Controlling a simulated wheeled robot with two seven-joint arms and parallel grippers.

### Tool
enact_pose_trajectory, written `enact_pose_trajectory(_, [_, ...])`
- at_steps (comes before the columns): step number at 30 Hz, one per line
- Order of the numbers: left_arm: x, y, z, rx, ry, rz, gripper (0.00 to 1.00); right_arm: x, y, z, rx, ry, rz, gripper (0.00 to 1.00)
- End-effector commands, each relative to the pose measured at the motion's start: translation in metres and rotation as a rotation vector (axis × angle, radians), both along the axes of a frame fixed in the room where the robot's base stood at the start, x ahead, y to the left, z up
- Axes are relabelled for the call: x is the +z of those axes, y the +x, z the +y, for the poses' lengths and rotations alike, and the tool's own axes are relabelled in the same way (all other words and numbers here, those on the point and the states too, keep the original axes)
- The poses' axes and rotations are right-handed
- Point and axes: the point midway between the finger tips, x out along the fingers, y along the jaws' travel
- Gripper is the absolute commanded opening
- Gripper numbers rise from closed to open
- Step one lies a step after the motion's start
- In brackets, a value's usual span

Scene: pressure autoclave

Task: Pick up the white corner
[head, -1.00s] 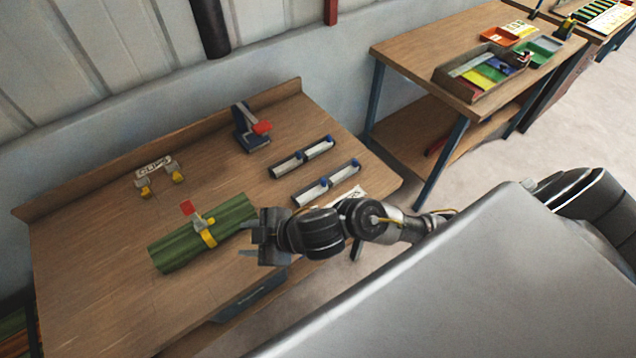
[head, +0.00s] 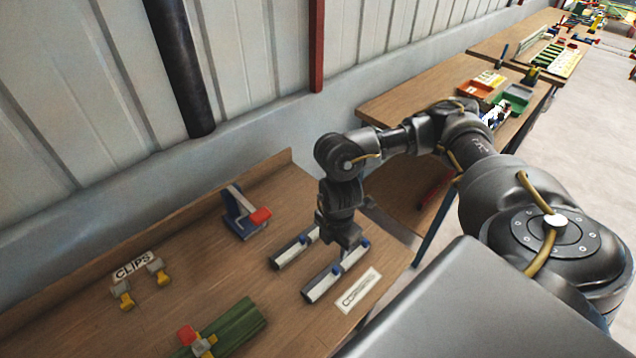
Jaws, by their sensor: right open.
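White corner pieces lie on the wooden bench as long white strips with dark faces and small blue parts. One white corner (head: 290,252) is in the back row and another (head: 322,285) in the front row, beside a printed label (head: 358,290). My right gripper (head: 346,262) points down over these rows, open, with its fingers close to the right part of the front row. It partly hides the pieces behind it. I cannot tell whether it touches any of them. My left gripper is out of view.
A blue tool with a red part (head: 243,215) stands behind the corners. A CLIPS label (head: 133,265) with yellow clips (head: 122,295) lies left. A raised back board (head: 180,212) edges the bench.

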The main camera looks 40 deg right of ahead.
Motion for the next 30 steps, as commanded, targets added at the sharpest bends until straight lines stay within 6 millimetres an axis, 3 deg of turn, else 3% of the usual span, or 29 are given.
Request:
enact_pose_trajectory(11, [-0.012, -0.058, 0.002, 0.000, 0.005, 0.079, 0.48, -0.050, 0.010, 0.010, 0.023, 0.004, 0.006, 0.42])
enact_pose_trajectory(14, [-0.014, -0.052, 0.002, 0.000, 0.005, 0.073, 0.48, -0.057, 0.009, 0.009, 0.022, 0.004, 0.005, 0.42])
enact_pose_trajectory(21, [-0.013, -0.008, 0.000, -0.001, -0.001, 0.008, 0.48, -0.063, 0.008, 0.008, 0.020, 0.003, 0.004, 0.42])
enact_pose_trajectory(30, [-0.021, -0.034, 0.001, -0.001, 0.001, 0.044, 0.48, -0.102, 0.005, 0.008, 0.019, 0.004, 0.006, 0.42])
